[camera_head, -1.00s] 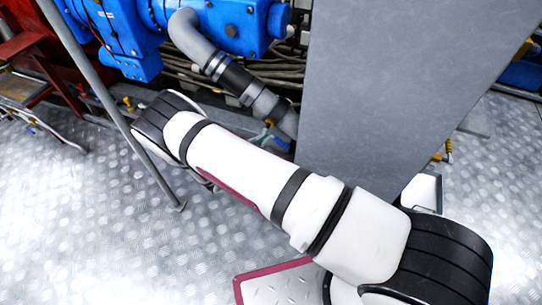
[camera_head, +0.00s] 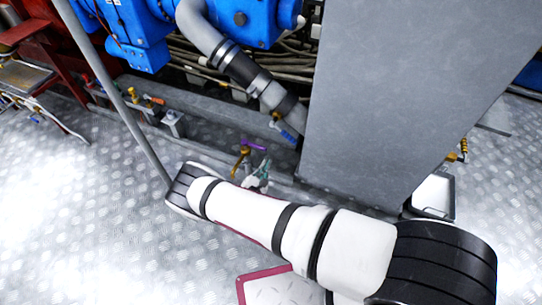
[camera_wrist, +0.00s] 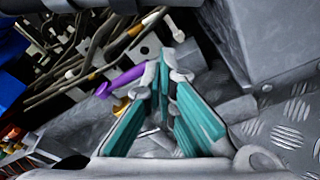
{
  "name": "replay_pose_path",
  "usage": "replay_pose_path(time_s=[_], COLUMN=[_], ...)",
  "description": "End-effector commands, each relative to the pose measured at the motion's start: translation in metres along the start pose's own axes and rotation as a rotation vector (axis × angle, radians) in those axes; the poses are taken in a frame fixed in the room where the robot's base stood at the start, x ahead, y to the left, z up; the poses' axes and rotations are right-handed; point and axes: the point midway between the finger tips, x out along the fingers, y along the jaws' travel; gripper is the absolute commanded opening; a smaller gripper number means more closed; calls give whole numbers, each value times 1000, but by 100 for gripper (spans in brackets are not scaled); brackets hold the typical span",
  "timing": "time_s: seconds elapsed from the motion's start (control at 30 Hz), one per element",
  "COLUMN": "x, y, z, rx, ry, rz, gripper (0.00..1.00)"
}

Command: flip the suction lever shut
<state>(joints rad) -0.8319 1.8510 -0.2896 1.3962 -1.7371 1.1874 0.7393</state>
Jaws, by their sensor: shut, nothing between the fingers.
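A purple lever (camera_head: 253,145) sits on a small brass-yellow valve (camera_head: 244,153) low by the floor, left of the big grey box. In the wrist view the purple lever (camera_wrist: 121,80) points sideways, and its right end meets or passes behind my fingertips. I cannot tell whether they touch. My gripper (camera_wrist: 168,70) has teal fingers drawn together at the tips, with nothing between them. In the head view my gripper (camera_head: 262,176) is just below and right of the lever, partly hidden by my arm. No label shows which lever is the suction one.
A blue-handled valve (camera_head: 286,134) is to the right, below the grey hose (camera_head: 240,68). An orange-handled valve (camera_head: 153,99) is to the left. The grey box (camera_head: 390,100) blocks the right side. A slanted grey pole (camera_head: 120,100) stands left.

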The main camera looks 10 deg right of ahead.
Motion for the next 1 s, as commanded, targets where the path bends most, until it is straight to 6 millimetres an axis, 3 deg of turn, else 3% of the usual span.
replay_pose_path(time_s=[0.5,0.7,1.0], x=[96,99,101], y=[-2,0,0], z=[0,28,40], rx=[2,0,0], ry=[-4,-2,-1], rz=[-1,-1,-1], gripper=[0,0,0])
